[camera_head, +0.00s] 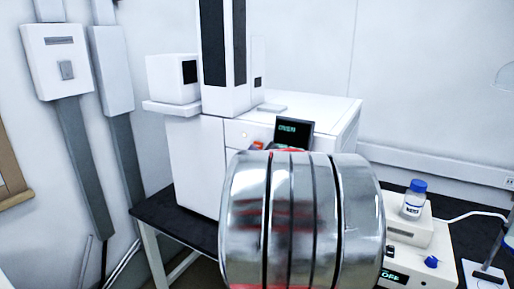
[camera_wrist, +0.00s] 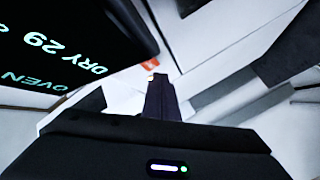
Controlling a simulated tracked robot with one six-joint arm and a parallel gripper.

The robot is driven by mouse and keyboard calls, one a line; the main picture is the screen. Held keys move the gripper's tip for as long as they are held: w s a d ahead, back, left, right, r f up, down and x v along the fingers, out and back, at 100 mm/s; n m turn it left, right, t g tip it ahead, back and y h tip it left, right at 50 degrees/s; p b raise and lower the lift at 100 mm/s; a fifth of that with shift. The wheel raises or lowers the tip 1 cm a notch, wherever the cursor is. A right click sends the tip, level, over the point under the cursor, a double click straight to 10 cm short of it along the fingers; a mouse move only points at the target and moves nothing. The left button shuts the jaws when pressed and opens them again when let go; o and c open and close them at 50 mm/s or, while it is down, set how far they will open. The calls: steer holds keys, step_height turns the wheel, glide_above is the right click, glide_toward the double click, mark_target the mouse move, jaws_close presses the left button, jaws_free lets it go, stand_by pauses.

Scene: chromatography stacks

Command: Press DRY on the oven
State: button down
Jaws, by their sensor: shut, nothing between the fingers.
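The white oven unit (camera_head: 195,160) stands on a black-topped bench, with a small dark display (camera_head: 293,132) with green text on its front top edge. A small red part (camera_head: 258,145) shows left of the display. In the wrist view the display (camera_wrist: 70,40) is close at upper left, reading "OVEN" and "DRY 29" in tilted text. My gripper (camera_wrist: 161,78) is shut and empty, its tip just below the red part (camera_wrist: 150,65) in the picture. I cannot tell whether it touches. In the head view my shiny arm hides the gripper and part of the oven front.
A white box with a dark screen (camera_head: 172,79) and a tall white tower (camera_head: 224,60) sit on top of the unit. At right, a blue-capped bottle (camera_head: 414,200) stands on a white device with a blue knob and an "OFF" display (camera_head: 394,277). Wall boxes (camera_head: 57,62) are at left.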

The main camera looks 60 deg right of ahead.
steer(key=shift+a, duration=0.1)
steer(key=a, duration=0.4)
steer(key=shift+s+a, duration=0.2)
steer(key=shift+a, duration=0.2)
stand_by(0.4)
stand_by(0.7)
steer(key=w+a+f+m+g+y, duration=0.1)
steer(key=a+f+g+y, duration=0.1)
steer(key=a, duration=0.9)
steer(key=w+a+f+m+g+y, duration=0.1)
steer(key=w+a+f+y, duration=0.15)
steer(key=a, duration=0.95)
steer(key=s+a+f+g+y, duration=0.2)
steer(key=s+a, duration=0.6)
steer(key=a, duration=0.4)
steer(key=s+a+f+g+y, duration=0.2)
steer(key=s+a+f+y, duration=0.2)
steer(key=s+a, duration=0.3)
steer(key=a+f, duration=0.1)
steer(key=a, duration=0.4)
steer(key=shift+s+a+g, duration=0.4)
